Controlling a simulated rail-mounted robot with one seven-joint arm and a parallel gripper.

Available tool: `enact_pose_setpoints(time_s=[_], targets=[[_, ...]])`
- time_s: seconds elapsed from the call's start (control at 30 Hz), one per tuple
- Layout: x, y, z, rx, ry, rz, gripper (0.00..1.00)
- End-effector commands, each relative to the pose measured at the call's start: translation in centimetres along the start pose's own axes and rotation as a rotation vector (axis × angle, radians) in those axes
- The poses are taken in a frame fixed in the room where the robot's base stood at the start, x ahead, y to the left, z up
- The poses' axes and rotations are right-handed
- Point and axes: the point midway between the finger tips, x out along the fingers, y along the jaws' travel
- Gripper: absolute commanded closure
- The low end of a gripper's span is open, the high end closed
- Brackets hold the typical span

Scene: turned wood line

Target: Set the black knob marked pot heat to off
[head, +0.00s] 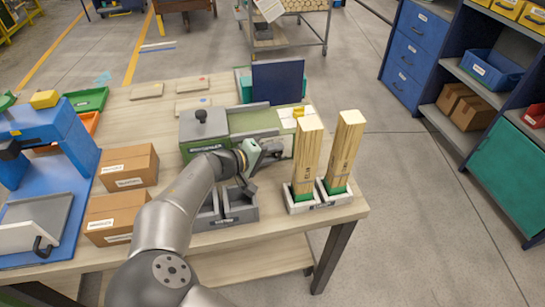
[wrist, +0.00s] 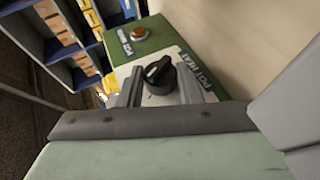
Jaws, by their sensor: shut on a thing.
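The black knob (wrist: 159,73) sits on a light plate on the green control box (wrist: 145,52) in the wrist view. A dark label (wrist: 198,70) reading POT HEAT is beside it. The knob shows a raised grip, but I cannot read its setting. My gripper (wrist: 157,92) has one finger on each side of the knob and is shut on it. In the head view my gripper (head: 266,150) reaches the front of the green equipment (head: 255,121) on the bench; the knob is hidden there.
An orange button (wrist: 138,33) and another label are farther along the box. In the head view, two tall wooden pieces (head: 305,155) stand in holders right of my gripper. A grey tray (head: 238,211) is below it. Cardboard boxes (head: 129,167) are at left.

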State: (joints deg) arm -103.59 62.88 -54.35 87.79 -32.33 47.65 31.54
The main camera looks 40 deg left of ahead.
Motion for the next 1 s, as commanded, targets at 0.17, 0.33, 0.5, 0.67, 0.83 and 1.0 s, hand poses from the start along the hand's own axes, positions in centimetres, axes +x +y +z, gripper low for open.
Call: enact_pose_setpoints(time_s=[0.17, 0.33, 0.5, 0.67, 0.83, 1.0], targets=[[0.05, -0.1, 0.06, -0.011, -0.002, 0.024, 0.91], [0.05, -0.04, 0.07, -0.013, -0.002, 0.029, 0.91], [0.06, -0.04, 0.09, -0.013, -0.003, 0.028, 0.91], [0.06, -0.05, 0.09, -0.013, -0.003, 0.028, 0.46], [0.05, -0.06, 0.06, -0.013, -0.002, 0.027, 0.46], [0.04, -0.06, 0.04, -0.012, -0.001, 0.027, 0.46]])
